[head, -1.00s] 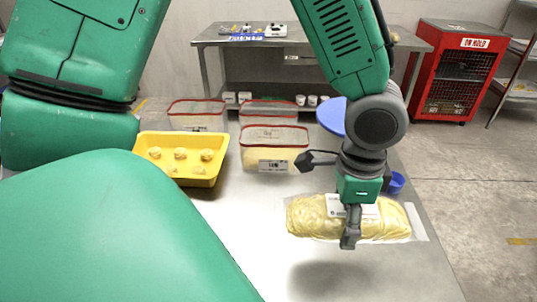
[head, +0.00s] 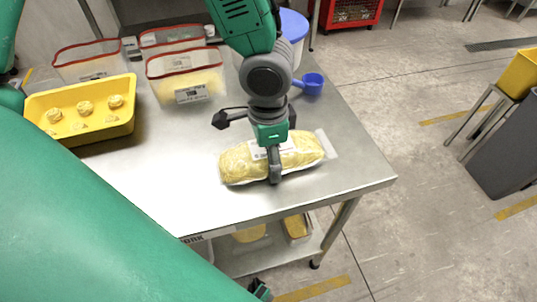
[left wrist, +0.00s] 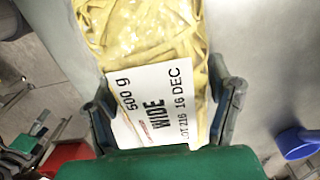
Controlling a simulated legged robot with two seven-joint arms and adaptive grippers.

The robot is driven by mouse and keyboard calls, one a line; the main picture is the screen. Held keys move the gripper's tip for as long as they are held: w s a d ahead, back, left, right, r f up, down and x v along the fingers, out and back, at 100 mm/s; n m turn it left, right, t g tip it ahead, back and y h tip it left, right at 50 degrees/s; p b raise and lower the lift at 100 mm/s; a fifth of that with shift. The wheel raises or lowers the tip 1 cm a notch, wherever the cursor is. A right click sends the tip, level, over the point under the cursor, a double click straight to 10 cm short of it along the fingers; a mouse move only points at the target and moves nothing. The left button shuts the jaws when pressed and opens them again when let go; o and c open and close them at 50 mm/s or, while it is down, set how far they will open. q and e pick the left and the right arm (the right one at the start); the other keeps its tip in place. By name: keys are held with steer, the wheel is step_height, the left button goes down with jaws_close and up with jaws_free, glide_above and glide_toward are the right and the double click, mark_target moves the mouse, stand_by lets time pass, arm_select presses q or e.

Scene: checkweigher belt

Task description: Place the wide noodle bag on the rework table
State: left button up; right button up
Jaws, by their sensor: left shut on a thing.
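The wide noodle bag (head: 305,150) is a clear bag of yellow noodles with a white label. It lies flat at or just above the steel rework table (head: 355,180), near its right end; I cannot tell whether it touches. My left gripper (head: 274,165) is shut across the bag's middle from above. In the left wrist view the bag (left wrist: 150,40) sits between both fingers (left wrist: 163,110), and its label reads WIDE, 500 g. A small dark and green piece (head: 260,290) at the bottom edge may be my right gripper; its jaws are not clear.
A yellow tray (head: 45,128) with noodle nests stands at the left. A blue scoop (head: 312,84) lies beyond the bag. The table is bare in front and to the right of the bag. A grey bin (head: 505,150) stands on the floor at right.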

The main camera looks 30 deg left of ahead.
arm_select(q)
steer(key=shift+a, duration=0.1)
steer(key=o, duration=1.6)
steer(key=shift+s, duration=0.1)
steer(key=shift+o, duration=0.2)
steer(key=shift+r, duration=0.5)
step_height(320, 180, up, 11)
steer(key=p, duration=0.3)
steer(key=shift+r, duration=0.1)
